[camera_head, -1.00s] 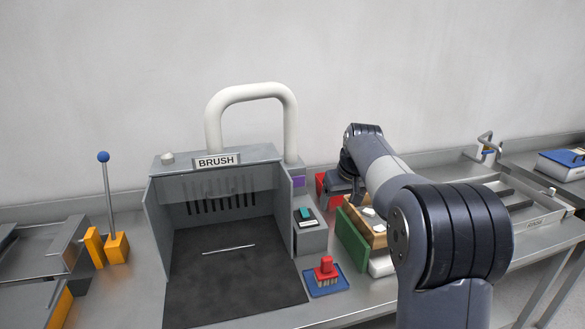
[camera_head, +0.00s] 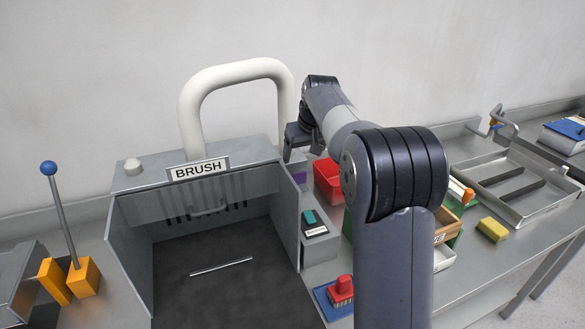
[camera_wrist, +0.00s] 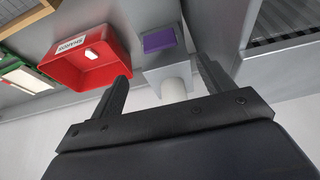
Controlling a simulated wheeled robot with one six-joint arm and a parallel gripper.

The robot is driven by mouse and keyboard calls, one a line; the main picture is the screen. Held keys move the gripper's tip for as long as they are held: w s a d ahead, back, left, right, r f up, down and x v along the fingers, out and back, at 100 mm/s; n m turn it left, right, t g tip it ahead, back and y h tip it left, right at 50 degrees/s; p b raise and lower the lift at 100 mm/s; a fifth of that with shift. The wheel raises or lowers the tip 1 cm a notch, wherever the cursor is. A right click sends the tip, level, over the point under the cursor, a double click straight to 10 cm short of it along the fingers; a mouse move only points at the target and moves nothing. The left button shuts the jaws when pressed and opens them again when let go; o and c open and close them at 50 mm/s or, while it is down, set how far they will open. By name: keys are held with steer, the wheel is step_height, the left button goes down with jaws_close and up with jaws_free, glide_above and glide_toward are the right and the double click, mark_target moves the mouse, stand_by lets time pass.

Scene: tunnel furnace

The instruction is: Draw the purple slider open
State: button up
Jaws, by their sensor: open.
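The purple slider (camera_wrist: 159,40) is a small flat purple block on a grey housing (camera_wrist: 165,66) in the wrist view. In the head view the purple slider (camera_head: 300,169) shows as a small patch at the right side of the BRUSH booth, partly covered by my gripper. My gripper (camera_head: 303,152) is just above it in the head view, with its fingers apart and nothing between them. In the wrist view my gripper (camera_wrist: 161,70) has its two fingertips either side of the housing, with the slider beyond them. No contact with the slider shows.
The grey BRUSH booth (camera_head: 124,238) with a white pipe (camera_head: 190,110) stands left of my gripper. A red bin (camera_head: 327,180) is close on the right; it also shows in the wrist view (camera_wrist: 75,75). A box with a teal switch (camera_head: 309,216) and a red brush (camera_head: 340,289) are in front.

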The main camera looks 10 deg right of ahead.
mark_target(298, 174)
steer(key=p+x, duration=0.1)
steer(key=x, duration=0.9)
steer(key=shift+f, duration=0.2)
